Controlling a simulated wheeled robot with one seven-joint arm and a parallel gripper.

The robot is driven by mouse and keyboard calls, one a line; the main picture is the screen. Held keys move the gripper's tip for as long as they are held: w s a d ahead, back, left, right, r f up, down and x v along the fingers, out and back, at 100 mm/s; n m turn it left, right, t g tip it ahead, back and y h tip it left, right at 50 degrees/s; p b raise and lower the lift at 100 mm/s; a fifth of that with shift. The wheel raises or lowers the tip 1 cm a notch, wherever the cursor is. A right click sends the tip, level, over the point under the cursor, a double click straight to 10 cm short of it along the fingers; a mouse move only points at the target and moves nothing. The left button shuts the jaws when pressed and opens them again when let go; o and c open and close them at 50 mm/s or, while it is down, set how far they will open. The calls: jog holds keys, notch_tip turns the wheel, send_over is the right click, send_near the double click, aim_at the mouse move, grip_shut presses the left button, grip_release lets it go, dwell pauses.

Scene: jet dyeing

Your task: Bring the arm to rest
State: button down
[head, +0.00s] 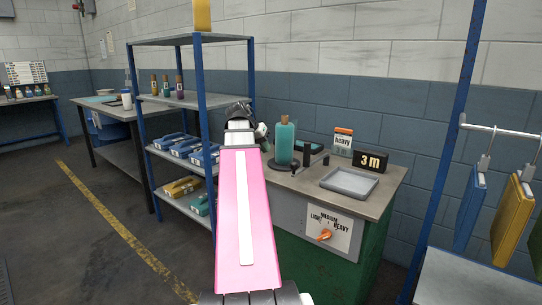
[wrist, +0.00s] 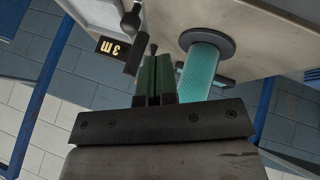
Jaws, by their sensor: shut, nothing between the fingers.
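My arm reaches forward in the head view, with a pink link, and its end is at the left edge of the green bench's grey top. My gripper (wrist: 154,75) shows in the wrist view with its two dark green fingers together and nothing between them. In the head view its fingertips are hard to make out behind the arm. A teal cylinder (head: 285,143) stands on a dark round base on the bench, just right of the gripper. The cylinder also shows in the wrist view (wrist: 201,72), beside the fingers and apart from them as far as I can tell.
The green bench (head: 385,195) holds a shallow grey tray (head: 349,181), a black "3 m" display (head: 370,162) and a "heavy" card (head: 342,142). An orange knob (head: 324,234) is on its front. A blue-framed shelf (head: 203,110) stands close left. Coloured panels (head: 512,221) hang at right.

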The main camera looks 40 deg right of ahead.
jog(key=shift+w+a+r, duration=0.15)
jog(key=shift+a+r, duration=0.25)
jog(key=shift+r, duration=0.15)
jog(key=w+a+f+n+t+y, duration=0.1)
jog(key=w+a+f+n+y, duration=0.2)
jog(key=a+f, duration=0.75)
jog(key=w+a+f+n+t, duration=0.1)
jog(key=w+a+f+n, duration=0.35)
jog(key=a+f, duration=0.55)
jog(key=s+a+f+n+y, duration=0.2)
jog(key=a+f, duration=0.8)
jog(key=a, duration=0.1)
jog(key=s+a+f+n+y, duration=0.2)
jog(key=s+a+f+n, duration=0.1)
jog(key=a+f, duration=0.7)
jog(key=shift+a, duration=0.8)
